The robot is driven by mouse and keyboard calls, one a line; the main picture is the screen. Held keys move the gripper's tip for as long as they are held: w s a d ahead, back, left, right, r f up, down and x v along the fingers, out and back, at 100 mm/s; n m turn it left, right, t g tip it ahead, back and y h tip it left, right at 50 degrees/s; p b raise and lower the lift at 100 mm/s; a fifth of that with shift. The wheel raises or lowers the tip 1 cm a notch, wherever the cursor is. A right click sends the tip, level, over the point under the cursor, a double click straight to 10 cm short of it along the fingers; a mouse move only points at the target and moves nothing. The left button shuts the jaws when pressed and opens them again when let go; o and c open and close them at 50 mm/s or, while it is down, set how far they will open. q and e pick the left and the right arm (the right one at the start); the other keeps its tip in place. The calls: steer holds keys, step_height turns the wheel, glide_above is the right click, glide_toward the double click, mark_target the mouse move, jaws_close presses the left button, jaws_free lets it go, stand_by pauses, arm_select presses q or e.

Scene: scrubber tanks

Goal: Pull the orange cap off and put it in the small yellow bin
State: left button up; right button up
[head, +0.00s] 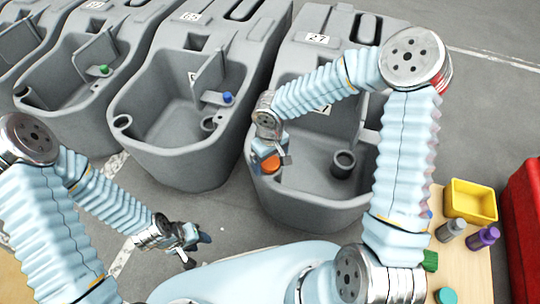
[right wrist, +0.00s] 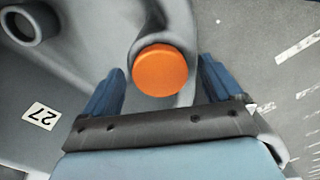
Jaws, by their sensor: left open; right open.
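The orange cap (head: 270,163) sits at the left front rim of the grey tank (head: 312,208) labelled 27. In the right wrist view the round orange cap (right wrist: 160,70) lies between and just beyond the fingertips. My right gripper (head: 272,158) is open above the cap; in the wrist view its blue fingers (right wrist: 160,78) stand apart on either side of it. My left gripper (head: 196,246) is open and empty over the floor at the lower left. The small yellow bin (head: 471,201) stands on the wooden table at the right; its visible inside looks empty.
Grey and purple bottles (head: 483,237) and a green block (head: 430,261) stand on the table (head: 472,270) near the bin. A red object (head: 522,220) is at the right edge. A dark cylinder (head: 343,163) stands inside the tank. More grey tanks (head: 180,130) line the left.

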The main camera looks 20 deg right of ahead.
mark_target(270, 161)
steer(key=c, duration=1.2)
steer(key=shift+r+p, duration=0.7)
steer(key=shift+r, duration=0.45)
steer(key=shift+c, duration=0.2)
steer(key=shift+r+p, duration=2)
steer(key=shift+r, duration=0.95)
